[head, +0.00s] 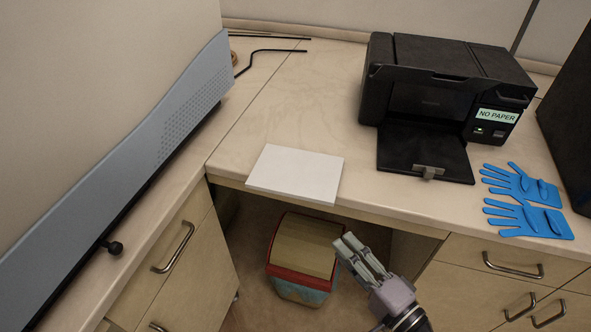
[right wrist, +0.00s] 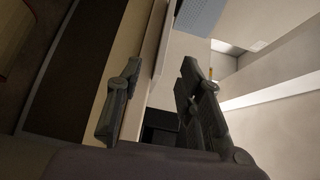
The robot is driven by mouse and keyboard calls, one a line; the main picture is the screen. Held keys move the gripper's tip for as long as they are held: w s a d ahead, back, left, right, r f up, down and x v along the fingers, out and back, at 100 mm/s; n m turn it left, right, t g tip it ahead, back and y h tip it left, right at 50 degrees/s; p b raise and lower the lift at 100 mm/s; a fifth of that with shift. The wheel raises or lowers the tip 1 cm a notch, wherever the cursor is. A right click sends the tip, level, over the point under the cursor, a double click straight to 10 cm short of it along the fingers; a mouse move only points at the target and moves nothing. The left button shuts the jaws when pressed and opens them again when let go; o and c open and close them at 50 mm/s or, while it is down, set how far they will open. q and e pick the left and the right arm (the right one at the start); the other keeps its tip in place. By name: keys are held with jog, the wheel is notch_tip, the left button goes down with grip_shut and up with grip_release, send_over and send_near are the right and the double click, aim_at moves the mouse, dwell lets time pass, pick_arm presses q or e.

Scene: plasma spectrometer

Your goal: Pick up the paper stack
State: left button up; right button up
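The paper stack (head: 296,174) is a flat white sheet-like block on the counter (head: 330,100) in the head view. It lies at the front edge, with its near side slightly overhanging. My right gripper (head: 346,241) is below and to the right of the stack, in front of the counter edge and apart from the paper. In the right wrist view, its two fingers (right wrist: 160,65) are spread with nothing held between them. A pale edge shows between them there, but I cannot tell whether it is paper or counter. My left gripper is out of view.
A black printer (head: 445,85) with a "NO PAPER" display and its tray (head: 424,157) out stands right of the stack. Blue gloves (head: 527,202) lie farther right. A red-rimmed bin (head: 300,288) stands below the counter. A grey-blue panel (head: 150,150) is at left.

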jog(key=r, duration=0.2)
jog(key=p, duration=0.5)
send_near(302, 198)
jog(key=x, duration=0.5)
jog(key=shift+w+a+r, duration=0.1)
jog(key=shift+a, duration=0.35)
jog(key=x, duration=0.5)
jog(key=shift+w+d+f, duration=0.1)
jog(key=shift+w+f, duration=0.1)
jog(key=shift+w, duration=0.25)
jog(key=shift+s, duration=0.1)
jog(key=shift+c, duration=0.5)
grip_shut()
